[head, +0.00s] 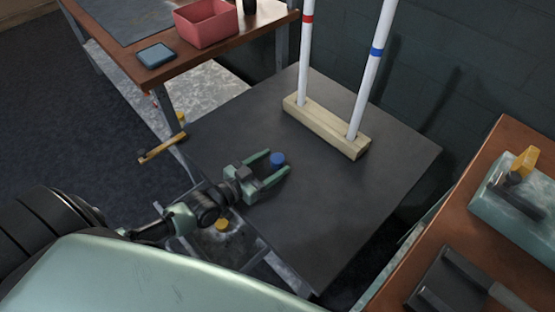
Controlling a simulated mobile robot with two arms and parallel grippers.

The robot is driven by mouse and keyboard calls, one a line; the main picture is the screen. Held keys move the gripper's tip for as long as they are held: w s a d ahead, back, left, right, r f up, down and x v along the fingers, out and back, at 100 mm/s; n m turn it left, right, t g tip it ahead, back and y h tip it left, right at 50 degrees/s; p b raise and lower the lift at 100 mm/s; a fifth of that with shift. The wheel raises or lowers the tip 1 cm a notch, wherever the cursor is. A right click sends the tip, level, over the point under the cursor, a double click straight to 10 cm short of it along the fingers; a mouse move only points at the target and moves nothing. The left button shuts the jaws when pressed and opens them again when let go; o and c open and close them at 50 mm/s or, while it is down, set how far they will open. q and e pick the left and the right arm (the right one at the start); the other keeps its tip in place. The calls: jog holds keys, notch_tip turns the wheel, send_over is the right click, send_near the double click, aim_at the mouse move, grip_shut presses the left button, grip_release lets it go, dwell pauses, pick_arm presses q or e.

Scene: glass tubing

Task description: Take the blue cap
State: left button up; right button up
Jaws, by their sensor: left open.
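The small round blue cap (278,159) lies on the dark grey tabletop (350,205). My left gripper (279,162) is open, with its two green fingers reaching over the tabletop toward the cap. The cap shows at the fingertips, close to the upper finger. I cannot tell whether a finger touches it. My right gripper is out of view.
A wooden block (326,127) with two white upright tubes, one red-banded and one blue-banded, stands behind the cap. A wooden table at the back left holds a red bin (207,28). Another wooden bench (447,228) is at right. The tabletop's right part is clear.

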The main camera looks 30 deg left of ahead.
pick_arm(q)
grip_shut()
